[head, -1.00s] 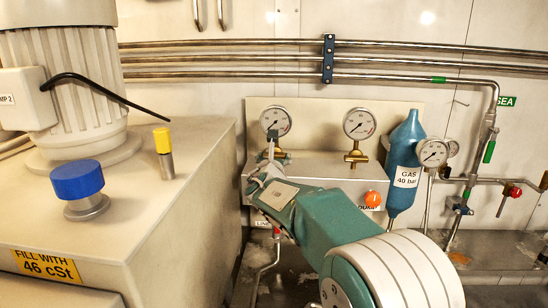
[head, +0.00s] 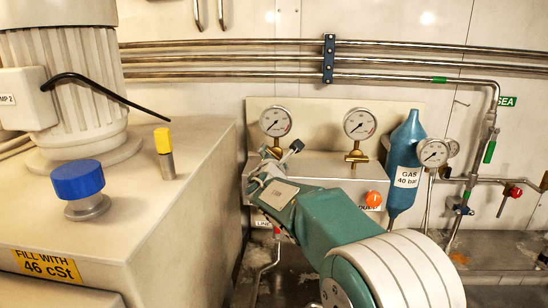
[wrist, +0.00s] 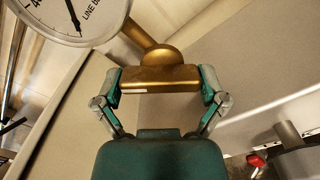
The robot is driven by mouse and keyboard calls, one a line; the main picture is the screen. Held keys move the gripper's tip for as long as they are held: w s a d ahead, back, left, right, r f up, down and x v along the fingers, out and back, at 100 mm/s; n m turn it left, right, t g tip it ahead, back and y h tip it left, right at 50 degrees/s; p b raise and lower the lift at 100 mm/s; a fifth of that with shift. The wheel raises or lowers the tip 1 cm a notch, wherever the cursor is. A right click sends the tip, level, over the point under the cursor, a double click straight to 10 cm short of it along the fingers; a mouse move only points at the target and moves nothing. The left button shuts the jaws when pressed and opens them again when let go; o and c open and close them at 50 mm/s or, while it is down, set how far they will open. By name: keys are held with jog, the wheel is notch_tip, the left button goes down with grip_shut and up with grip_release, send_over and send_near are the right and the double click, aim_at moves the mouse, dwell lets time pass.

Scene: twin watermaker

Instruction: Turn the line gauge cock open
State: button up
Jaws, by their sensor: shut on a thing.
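The line gauge (head: 275,121) is the left dial above the pale manifold box in the head view. Part of its dial (wrist: 70,12), lettered LINE, fills the upper left of the wrist view. Its brass cock (wrist: 160,79) has a bar handle lying across the wrist view, with a round boss and a stem slanting up-left towards the gauge. My gripper (wrist: 161,78) is shut on this handle, one finger at each end.
A second gauge (head: 360,123) on a brass cock stands to the right, with an orange knob (head: 373,199) below it. A blue gas bottle (head: 405,165) is beyond that. A big pale tank with a blue cap (head: 77,180) fills the left. Steel pipes run along the wall.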

jog(key=shift+m, duration=1.1)
jog(key=shift+f, duration=0.1)
jog(key=o, duration=0.8)
jog(key=shift+s, duration=0.1)
jog(key=shift+s, duration=0.3)
jog(key=s, duration=1.1)
jog(key=shift+s+a, duration=0.1)
jog(key=shift+a, duration=0.2)
